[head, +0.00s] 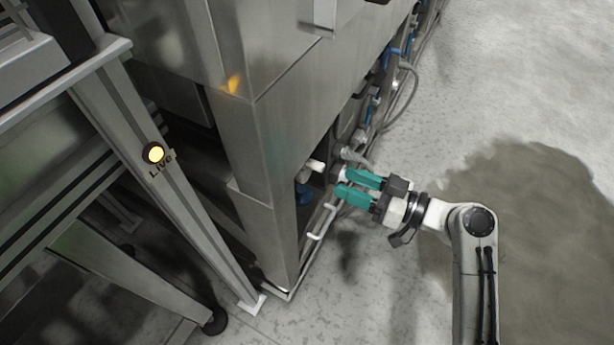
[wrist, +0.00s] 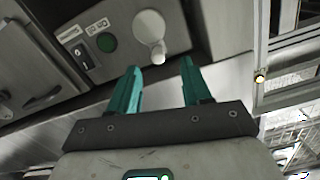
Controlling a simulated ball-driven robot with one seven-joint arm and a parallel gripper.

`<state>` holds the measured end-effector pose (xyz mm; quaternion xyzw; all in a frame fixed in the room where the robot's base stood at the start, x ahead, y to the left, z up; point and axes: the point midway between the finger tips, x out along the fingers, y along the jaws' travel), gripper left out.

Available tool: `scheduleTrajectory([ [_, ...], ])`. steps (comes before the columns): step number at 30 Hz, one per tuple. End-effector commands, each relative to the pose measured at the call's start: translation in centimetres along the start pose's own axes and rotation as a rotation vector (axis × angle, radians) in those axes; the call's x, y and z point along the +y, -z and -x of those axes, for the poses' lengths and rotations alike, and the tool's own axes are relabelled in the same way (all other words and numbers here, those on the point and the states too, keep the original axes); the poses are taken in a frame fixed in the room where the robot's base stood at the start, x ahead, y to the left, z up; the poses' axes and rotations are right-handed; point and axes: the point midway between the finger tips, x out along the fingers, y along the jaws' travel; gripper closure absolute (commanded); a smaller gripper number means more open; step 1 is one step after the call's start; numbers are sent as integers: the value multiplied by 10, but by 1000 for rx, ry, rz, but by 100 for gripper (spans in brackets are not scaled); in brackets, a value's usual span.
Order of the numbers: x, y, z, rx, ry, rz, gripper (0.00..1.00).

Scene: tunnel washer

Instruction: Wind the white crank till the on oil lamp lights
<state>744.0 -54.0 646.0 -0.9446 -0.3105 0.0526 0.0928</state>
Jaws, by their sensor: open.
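The white crank (wrist: 149,28) is a round disc with a knob (wrist: 158,52) at its lower edge, on a grey panel in the wrist view. My gripper (wrist: 160,66) has teal fingers spread apart and nothing held. The crank's knob appears between and just beyond the fingertips; I cannot tell whether they touch it. In the head view my gripper (head: 358,184) is beside the machine's lower side, near a white peg (head: 315,165).
A lit yellow lamp (head: 153,153) marked LIVE is on a grey frame post (head: 135,130) at left. The steel machine housing (head: 265,150) stands close left of my gripper. Hoses (head: 405,85) run along its side. Grey floor (head: 510,60) at right is open.

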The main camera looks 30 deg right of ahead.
Motion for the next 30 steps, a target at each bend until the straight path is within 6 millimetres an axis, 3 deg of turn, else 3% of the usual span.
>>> scheduleTrajectory([
  [7,5,6,-10,48,-2,15,52],
  [21,5,8,-88,44,0,14,52],
  [30,5,9,-108,43,-3,13,52],
])
